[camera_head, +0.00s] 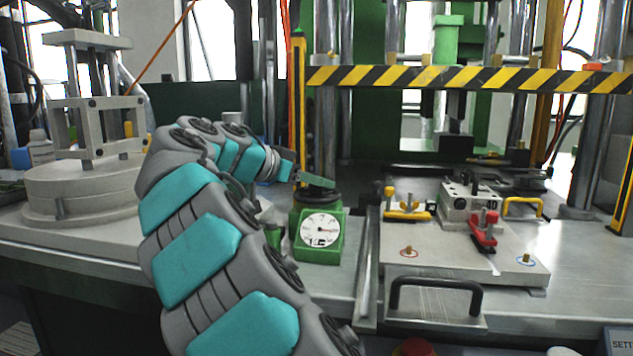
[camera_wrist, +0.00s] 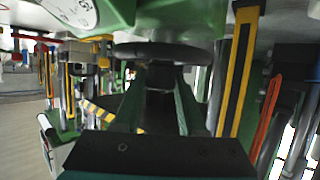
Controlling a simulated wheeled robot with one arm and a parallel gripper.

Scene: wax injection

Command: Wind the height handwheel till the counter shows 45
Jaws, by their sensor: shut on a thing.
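The dark height handwheel (camera_head: 320,196) sits on top of a green housing with a round white dial (camera_head: 322,230) on its front. A small counter window shows low on the dial, but its digits are too small to read. My gripper (camera_head: 312,179) reaches the handwheel from the left, at its top. In the wrist view the handwheel (camera_wrist: 165,50) is a dark disc beyond my green fingers (camera_wrist: 160,80). The fingers are shut on a dark part of the handwheel between them, mostly hidden. The dial (camera_wrist: 75,12) shows only partly in this view, at the upper left.
A yellow-black striped bar (camera_head: 470,78) crosses above the bench. To the right lies a metal plate (camera_head: 450,258) with red and yellow clamps and a black handle (camera_head: 436,284). A grey round fixture (camera_head: 85,190) stands at left. A yellow post (camera_head: 299,110) rises behind the wheel.

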